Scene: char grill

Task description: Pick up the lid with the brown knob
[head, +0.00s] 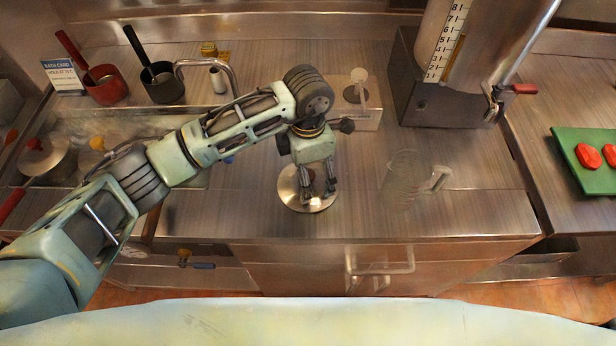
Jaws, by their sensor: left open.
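A round silver lid (289,192) lies on the steel counter near its front edge. I cannot tell whether the fingers touch the lid. Another lidded pot (45,162) with a reddish-brown knob (36,143) stands at the far left by the sink. My right gripper is not in view.
A clear jug (402,178) stands to the right of the lid. A red pan (105,86) and a black pan (162,84) stand at the back left. A big dispenser (440,100) stands at the back right.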

